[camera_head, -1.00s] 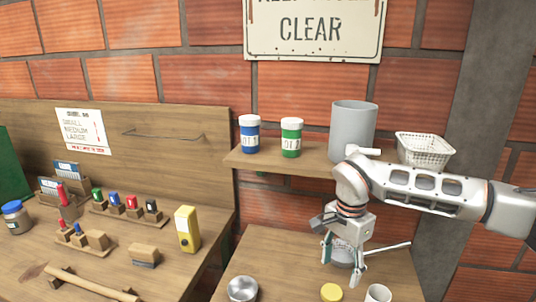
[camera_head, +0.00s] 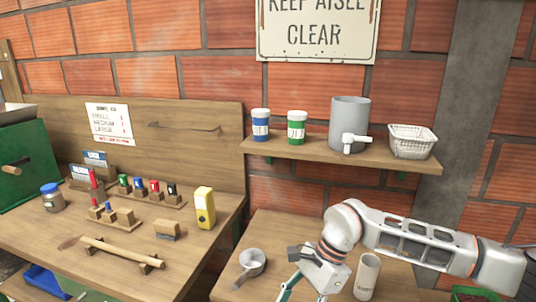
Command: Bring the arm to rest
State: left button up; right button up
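My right arm comes in from the right, bent over the lower wooden table (camera_head: 285,228). Its gripper (camera_head: 305,293) points down at the bottom edge of the view. The two fingers are spread apart, and bare table shows between them; their tips are cut off by the frame, so what lies below is hidden. The gripper is between a small metal pan (camera_head: 252,262) on its left and a pale cylindrical cup (camera_head: 367,275) on its right, apart from the pan. My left gripper is not in view.
A wall shelf (camera_head: 300,149) above the arm holds a blue jar (camera_head: 260,125), a green jar (camera_head: 297,128), a grey tank with a tap (camera_head: 348,120) and a white basket (camera_head: 412,141). The left workbench (camera_head: 110,262) carries a yellow box (camera_head: 204,208) and small blocks.

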jog(key=s+a+r+m+g+y, duration=0.15)
jog(key=s+a+y, duration=0.25)
jog(key=s+a, duration=0.4)
jog(key=s+a+r+m+t+y, duration=0.1)
jog(key=a+r+m+y, duration=0.7)
jog(key=a+m+y, duration=0.15)
jog(key=w+d+r+m+t+y, duration=0.15)
jog(key=w+d+m+t, duration=0.3)
jog(key=m+t, duration=0.7)
jog(key=w+d+f+m+t+h, duration=0.2)
jog(key=d+f+m+t+h, duration=0.3)
jog(key=m, duration=0.5)
jog(key=w+d+f+m+t+h, duration=0.35)
jog(key=d+f+m, duration=0.35)
jog(key=m, duration=0.3)
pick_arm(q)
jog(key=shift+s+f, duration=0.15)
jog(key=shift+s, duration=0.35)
pick_arm(e)
jog(key=s+d+f+m+g+h, duration=0.3)
jog(key=s+d+f+m, duration=0.3)
jog(key=f, duration=0.5)
jog(key=s+d+f+m+g+h, duration=0.3)
jog(key=s+d+f+m+h, duration=0.3)
jog(key=s+d+f, duration=0.3)
jog(key=shift+d+f+m, duration=0.3)
jog(key=shift+f+m, duration=0.05)
jog(key=shift+f, duration=0.55)
